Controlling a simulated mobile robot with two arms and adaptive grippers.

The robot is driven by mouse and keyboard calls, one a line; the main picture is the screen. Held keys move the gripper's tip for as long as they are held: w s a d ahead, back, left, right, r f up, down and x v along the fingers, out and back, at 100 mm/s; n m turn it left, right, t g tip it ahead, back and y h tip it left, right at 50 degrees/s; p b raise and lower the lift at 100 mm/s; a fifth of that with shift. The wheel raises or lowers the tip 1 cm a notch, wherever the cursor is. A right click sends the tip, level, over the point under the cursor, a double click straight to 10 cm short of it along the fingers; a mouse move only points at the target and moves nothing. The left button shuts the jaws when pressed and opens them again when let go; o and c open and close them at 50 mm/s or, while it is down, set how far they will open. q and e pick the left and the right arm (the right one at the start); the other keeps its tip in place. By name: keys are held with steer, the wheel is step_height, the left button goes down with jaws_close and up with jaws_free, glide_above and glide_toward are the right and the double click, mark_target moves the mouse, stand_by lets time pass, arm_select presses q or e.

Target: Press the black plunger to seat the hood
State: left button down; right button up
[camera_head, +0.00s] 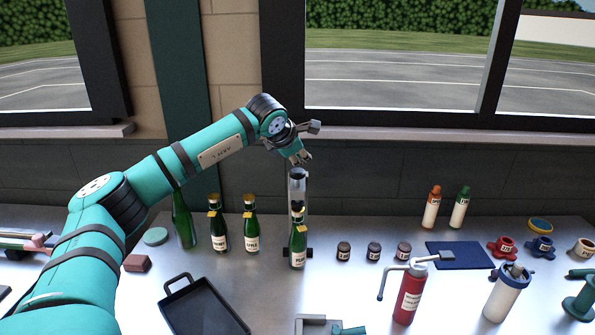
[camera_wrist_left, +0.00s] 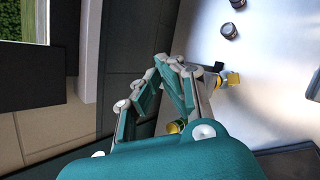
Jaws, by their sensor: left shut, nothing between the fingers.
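The capsuling stand holds an upright clear and grey tube (camera_head: 298,188) at the middle of the table. A dark green bottle (camera_head: 299,252) with a pale label stands upright in front of the tube's lower part and hides some of it. I cannot make out the black plunger or the hood with certainty. My left gripper (camera_head: 302,159) is shut and empty, its fingers pointing down just above the tube's top; I cannot tell whether they touch it. In the left wrist view the closed fingers (camera_wrist_left: 185,85) cover most of the stand. My right gripper is not in view.
Two capped bottles (camera_head: 220,232) (camera_head: 250,228) and a taller green bottle (camera_head: 183,222) stand left of the stand. A black tray (camera_head: 203,310) and a red bottle (camera_head: 408,298) are nearer.

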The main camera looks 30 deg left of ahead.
mark_target(301, 170)
arm_select(q)
steer(key=shift+f, duration=0.15)
steer(key=shift+f+b, duration=0.3)
steer(key=shift+b, duration=0.15)
steer(key=shift+f, duration=0.25)
stand_by(0.3)
steer(key=shift+s+d+f+b, duration=0.1)
steer(key=shift+s+f+b, duration=0.05)
steer(key=shift+f+b, duration=1.1)
stand_by(1.0)
steer(key=shift+a+r+p, duration=0.2)
steer(key=shift+r+p, duration=0.4)
steer(key=shift+r, duration=0.3)
steer(key=shift+a+r+p, duration=0.15)
steer(key=shift+r+p, duration=0.4)
steer(key=shift+r, duration=0.3)
steer(key=shift+d+r, duration=0.1)
steer(key=shift+r, duration=0.1)
